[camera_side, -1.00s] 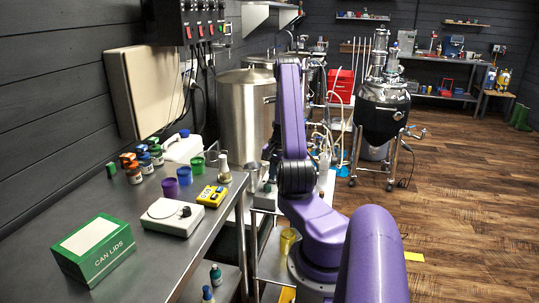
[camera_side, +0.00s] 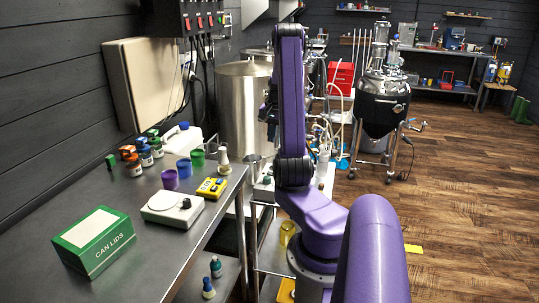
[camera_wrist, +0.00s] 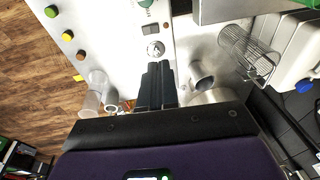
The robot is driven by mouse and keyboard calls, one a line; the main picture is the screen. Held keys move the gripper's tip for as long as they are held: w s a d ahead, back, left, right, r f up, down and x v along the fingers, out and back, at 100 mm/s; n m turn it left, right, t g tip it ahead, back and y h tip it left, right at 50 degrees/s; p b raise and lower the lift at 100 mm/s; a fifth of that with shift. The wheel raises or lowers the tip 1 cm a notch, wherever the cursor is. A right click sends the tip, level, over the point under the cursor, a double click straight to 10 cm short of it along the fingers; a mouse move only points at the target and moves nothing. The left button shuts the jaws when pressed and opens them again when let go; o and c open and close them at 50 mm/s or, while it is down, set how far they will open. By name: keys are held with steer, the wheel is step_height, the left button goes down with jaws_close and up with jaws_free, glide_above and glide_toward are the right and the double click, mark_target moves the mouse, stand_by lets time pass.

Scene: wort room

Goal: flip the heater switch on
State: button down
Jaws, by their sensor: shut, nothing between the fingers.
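In the wrist view my gripper (camera_wrist: 155,68) is shut and empty, its two dark fingers together over a pale panel. A small dark rocker switch (camera_wrist: 150,30) is on that panel beyond the fingertips, with a round silver knob (camera_wrist: 155,48) between it and the fingertips. I cannot tell the rocker's position or whether the fingers touch anything. In the side view my gripper (camera_side: 267,110) shows as a dark shape partly hidden behind my purple arm. A wall box with red switches (camera_side: 205,20) hangs at the upper left. No label shows which switch is the heater's.
A wire basket (camera_wrist: 245,55) and an open metal cup (camera_wrist: 202,76) stand right of the fingers in the wrist view. Clear vessels (camera_wrist: 92,98) stand left. In the side view a steel bench (camera_side: 120,190) holds bottles, a scale (camera_side: 172,208) and a green box (camera_side: 95,240).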

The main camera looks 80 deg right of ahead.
steer(key=shift+s+a+h, duration=0.7)
steer(key=shift+a+h, duration=0.3)
steer(key=shift+a, duration=0.15)
glide_above(268, 173)
steer(key=s, duration=0.1)
step_height(268, 173, down, 12)
steer(key=shift+s+a+r, duration=0.1)
steer(key=shift+r, duration=0.15)
steer(key=shift+w+f, duration=0.3)
steer(key=shift+f, duration=0.55)
steer(key=shift+w+f, duration=0.35)
steer(key=shift+f, duration=0.1)
steer(key=shift+w+f, duration=0.15)
steer(key=shift+w, duration=0.25)
